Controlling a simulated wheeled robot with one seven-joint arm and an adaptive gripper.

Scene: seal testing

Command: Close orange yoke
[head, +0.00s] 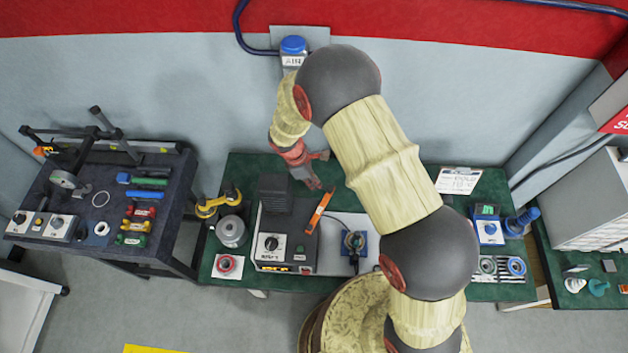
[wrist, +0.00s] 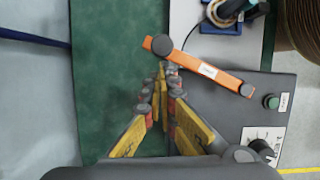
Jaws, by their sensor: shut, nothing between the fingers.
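The orange yoke (head: 320,212) is a flat orange bar with a white label, at the right side of the dark control box (head: 270,254) on the green table. In the wrist view the yoke (wrist: 222,76) runs slantwise, with a large dark round knob (wrist: 162,45) at its left end and a smaller dark one at its right end. My gripper (head: 314,185) is shut and empty, above the table near the yoke's far end. In the wrist view my gripper's fingertips (wrist: 163,76) are close below the large knob. I cannot tell whether they touch the yoke.
A blue-based device with a coiled cable (head: 354,243) stands right of the box. A grey pot (head: 231,231) and a yellow clamp (head: 219,203) are to the left. In the wrist view, bare green table top (wrist: 105,80) lies left of my fingers.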

